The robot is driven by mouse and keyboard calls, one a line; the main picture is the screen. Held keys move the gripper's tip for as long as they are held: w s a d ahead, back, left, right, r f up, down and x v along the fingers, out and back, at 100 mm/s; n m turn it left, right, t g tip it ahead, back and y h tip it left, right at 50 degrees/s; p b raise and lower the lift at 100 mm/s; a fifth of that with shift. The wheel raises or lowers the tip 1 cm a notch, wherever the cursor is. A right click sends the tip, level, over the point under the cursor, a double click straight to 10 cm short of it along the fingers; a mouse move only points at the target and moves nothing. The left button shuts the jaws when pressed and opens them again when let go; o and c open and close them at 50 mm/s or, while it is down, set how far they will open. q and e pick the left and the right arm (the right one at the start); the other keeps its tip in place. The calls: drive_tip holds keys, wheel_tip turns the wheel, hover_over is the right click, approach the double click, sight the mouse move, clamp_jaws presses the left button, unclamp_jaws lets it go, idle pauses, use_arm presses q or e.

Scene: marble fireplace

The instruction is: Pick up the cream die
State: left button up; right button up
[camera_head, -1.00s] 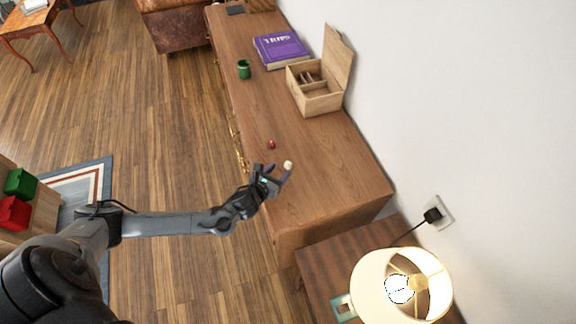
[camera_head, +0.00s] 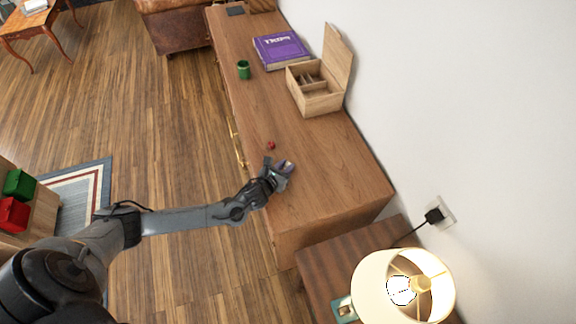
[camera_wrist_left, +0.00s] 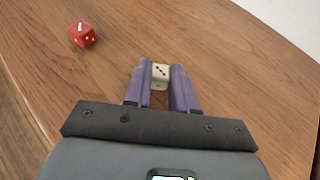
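The cream die (camera_wrist_left: 160,72) with dark pips sits between the purple fingertips of my left gripper (camera_wrist_left: 161,75) in the left wrist view. Both fingers are against its sides, so the gripper looks shut on it. I cannot tell whether the die still touches the wooden top. In the head view my left gripper (camera_head: 284,165) is low over the cabinet top, near its front edge, and hides most of the die. My right gripper is not in view.
A red die (camera_wrist_left: 82,35) lies on the wooden cabinet (camera_head: 325,170), close to the gripper. Farther back are a green cup (camera_head: 243,69), a purple book (camera_head: 281,50) and an open wooden box (camera_head: 318,101). A lit lamp (camera_head: 372,290) stands at the lower right.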

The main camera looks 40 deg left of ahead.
use_arm(q)
clamp_jaws()
drive_tip(key=shift+r, duration=0.1)
drive_tip(key=shift+r, duration=0.4)
drive_tip(key=r, duration=0.1)
drive_tip(key=r+p, duration=0.1)
drive_tip(key=r, duration=0.1)
drive_tip(key=shift+s+d+r, duration=0.1)
drive_tip(key=shift+d+r, duration=0.1)
drive_tip(key=shift+r, duration=0.1)
drive_tip(key=s+d+r, duration=0.4)
drive_tip(key=d+r, duration=0.2)
drive_tip(key=d, duration=0.4)
drive_tip(key=shift+d+r+p, duration=0.25)
drive_tip(key=shift+d+p, duration=0.05)
drive_tip(key=shift+p, duration=0.15)
